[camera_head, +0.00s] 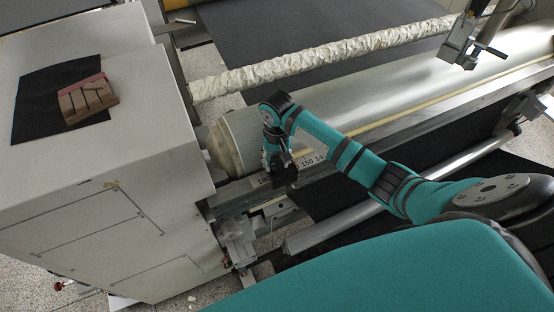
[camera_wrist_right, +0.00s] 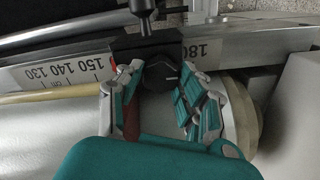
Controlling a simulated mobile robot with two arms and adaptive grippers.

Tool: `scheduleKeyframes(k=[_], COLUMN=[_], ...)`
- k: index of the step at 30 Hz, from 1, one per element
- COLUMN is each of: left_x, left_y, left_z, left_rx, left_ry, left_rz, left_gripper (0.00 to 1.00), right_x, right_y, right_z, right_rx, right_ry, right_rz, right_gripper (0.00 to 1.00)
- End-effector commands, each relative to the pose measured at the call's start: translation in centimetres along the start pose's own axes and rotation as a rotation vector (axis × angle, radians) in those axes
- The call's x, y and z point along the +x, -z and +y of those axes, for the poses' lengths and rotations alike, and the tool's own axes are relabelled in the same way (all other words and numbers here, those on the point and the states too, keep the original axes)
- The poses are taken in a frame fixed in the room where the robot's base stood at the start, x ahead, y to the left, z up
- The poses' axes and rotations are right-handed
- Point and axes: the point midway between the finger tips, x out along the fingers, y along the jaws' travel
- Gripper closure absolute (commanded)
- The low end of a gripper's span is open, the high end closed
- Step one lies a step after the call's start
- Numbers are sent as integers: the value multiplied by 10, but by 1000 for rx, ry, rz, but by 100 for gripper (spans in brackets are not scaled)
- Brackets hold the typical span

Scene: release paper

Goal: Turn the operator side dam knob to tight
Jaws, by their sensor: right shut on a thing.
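The side dam knob (camera_wrist_right: 161,76) is a round black knob with a light pointer mark, on a black block (camera_wrist_right: 146,47) over the ruler bar in the right wrist view. My right gripper (camera_wrist_right: 158,82) has one finger on each side of the knob and is shut on it. In the head view my right gripper (camera_head: 279,168) reaches down at the left end of the roller, by the black block (camera_head: 287,178); the knob itself is hidden there. I cannot read a tight label. My left gripper is not in view.
A metal roller (camera_head: 350,95) runs behind the ruler bar (camera_head: 312,162). A light grey machine cabinet (camera_head: 110,190) stands close on the left, with a wooden block (camera_head: 88,98) on a black sheet. A wrinkled pale roll (camera_head: 320,60) lies farther back.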

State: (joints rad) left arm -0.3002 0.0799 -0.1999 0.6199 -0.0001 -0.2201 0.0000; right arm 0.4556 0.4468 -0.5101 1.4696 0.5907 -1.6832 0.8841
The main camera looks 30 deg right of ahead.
Motion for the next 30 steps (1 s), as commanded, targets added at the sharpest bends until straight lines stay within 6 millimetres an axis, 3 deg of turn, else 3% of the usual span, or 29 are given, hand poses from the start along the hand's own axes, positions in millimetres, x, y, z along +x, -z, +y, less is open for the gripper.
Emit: scheduleKeyframes(k=[15,30], left_x=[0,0], left_y=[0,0], left_z=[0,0], left_rx=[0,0], left_ry=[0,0], left_rz=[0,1], left_gripper=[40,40], right_x=[-1,-1], right_y=[1,1], right_z=[0,-1], right_rx=[-462,-680], right_ry=[0,1], right_rz=[3,3], right_gripper=[95,95])
